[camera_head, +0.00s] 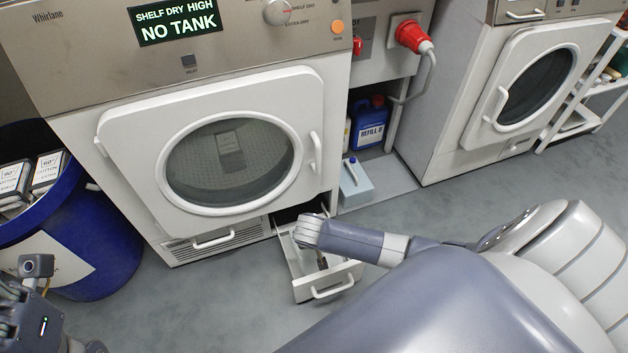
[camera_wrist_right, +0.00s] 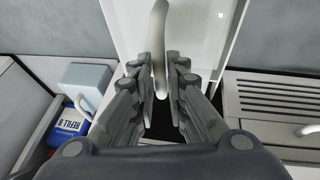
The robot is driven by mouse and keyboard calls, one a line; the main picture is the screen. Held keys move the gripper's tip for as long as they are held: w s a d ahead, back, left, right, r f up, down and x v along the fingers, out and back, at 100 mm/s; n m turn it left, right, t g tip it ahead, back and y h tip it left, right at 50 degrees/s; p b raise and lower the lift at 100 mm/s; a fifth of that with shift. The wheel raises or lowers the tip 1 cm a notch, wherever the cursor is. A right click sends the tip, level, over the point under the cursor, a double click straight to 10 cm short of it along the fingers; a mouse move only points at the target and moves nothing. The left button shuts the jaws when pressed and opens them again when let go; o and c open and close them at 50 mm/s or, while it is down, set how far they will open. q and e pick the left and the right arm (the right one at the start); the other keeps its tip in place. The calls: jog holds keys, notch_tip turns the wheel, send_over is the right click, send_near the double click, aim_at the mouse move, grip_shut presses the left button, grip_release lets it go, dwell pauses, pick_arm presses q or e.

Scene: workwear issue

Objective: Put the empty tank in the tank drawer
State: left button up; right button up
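The tank drawer (camera_head: 341,279) is pulled out at the dryer's lower right corner. My right arm reaches over it, and my right gripper (camera_wrist_right: 160,60) points down into it. In the right wrist view its fingers flank a pale curved handle (camera_wrist_right: 159,25) that runs lengthwise over the white drawer area. I cannot tell whether the fingers press on it. The body below the handle is hard to make out, so whether it is the empty tank is unclear. My left gripper (camera_head: 35,300) is at the lower left, its fingertips unclear.
The dryer display (camera_head: 175,20) reads "NO TANK". A pale blue box with a handle (camera_head: 356,188) stands right of the drawer, before a blue refill canister (camera_head: 369,122). A blue bin (camera_head: 95,235) holds boxes at left. A second dryer (camera_head: 455,110) stands at right. Floor before the drawer is clear.

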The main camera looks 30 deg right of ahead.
jog(key=shift+o, duration=1.1)
jog(key=v, duration=1.2)
